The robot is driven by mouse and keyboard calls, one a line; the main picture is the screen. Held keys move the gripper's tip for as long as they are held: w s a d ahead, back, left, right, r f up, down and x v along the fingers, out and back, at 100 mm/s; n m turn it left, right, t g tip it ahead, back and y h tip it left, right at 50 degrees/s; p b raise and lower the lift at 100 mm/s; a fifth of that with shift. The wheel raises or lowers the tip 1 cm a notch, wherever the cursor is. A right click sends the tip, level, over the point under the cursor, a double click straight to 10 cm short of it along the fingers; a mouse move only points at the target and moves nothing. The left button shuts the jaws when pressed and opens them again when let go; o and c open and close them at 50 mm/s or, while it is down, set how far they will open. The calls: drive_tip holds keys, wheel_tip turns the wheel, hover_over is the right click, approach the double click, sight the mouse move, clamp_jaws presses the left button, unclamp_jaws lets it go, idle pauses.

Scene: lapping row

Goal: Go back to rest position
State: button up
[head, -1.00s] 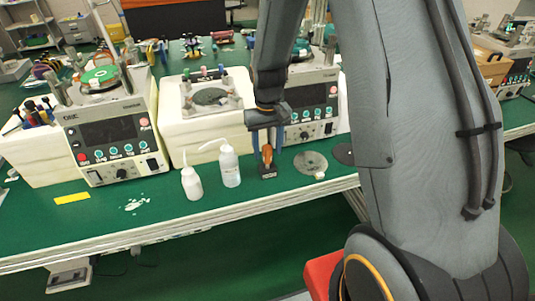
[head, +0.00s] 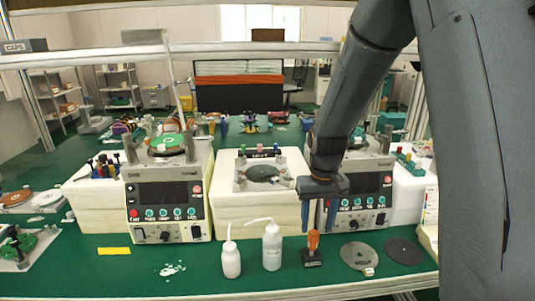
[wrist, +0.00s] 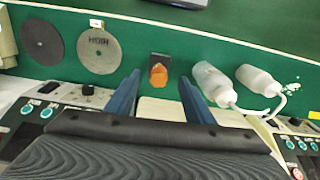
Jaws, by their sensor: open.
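My gripper (head: 318,230) hangs over the front of the green bench with its two blue fingers apart and nothing between them. Just below the fingertips stands a small tool with an orange handle (head: 313,241) on a black base, upright on the bench. In the wrist view the orange handle (wrist: 158,75) shows beyond the gap between the open fingers (wrist: 158,82), apart from both.
Two white wash bottles (head: 231,262) (head: 272,248) stand left of the tool. Grey and dark discs (head: 358,255) (head: 403,251) lie to its right. Lapping machines (head: 168,205) stand in a row behind. A yellow strip (head: 114,251) lies at left.

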drive_tip(key=s+r+t, duration=0.1)
drive_tip(key=s+r, duration=0.3)
drive_tip(key=s, duration=1.1)
drive_tip(key=shift+s+r, duration=0.15)
drive_tip(key=shift+s, duration=0.25)
